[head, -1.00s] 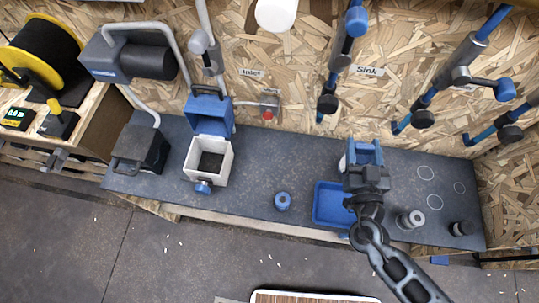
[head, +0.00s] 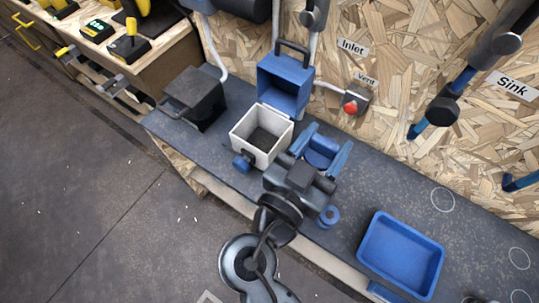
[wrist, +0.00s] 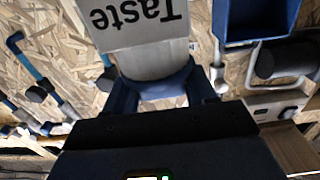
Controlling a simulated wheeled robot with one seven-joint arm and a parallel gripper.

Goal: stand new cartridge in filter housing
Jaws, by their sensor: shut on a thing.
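In the head view my gripper (head: 322,152) holds the cartridge's blue end (head: 320,147) between blue fingers, just right of the filter housing. The housing is a white square box (head: 252,151) with a dark interior, a blue knob (head: 242,163) on its front and a blue lid (head: 286,82) swung open behind. The cartridge is outside the box; its far end is hidden in the head view.
A blue ring (head: 328,216) lies on the bench right of my wrist. A blue tray (head: 385,268) stands further right. A dark box (head: 190,98) is left of the housing. A red vent button (head: 350,107) and pipes line the wall behind.

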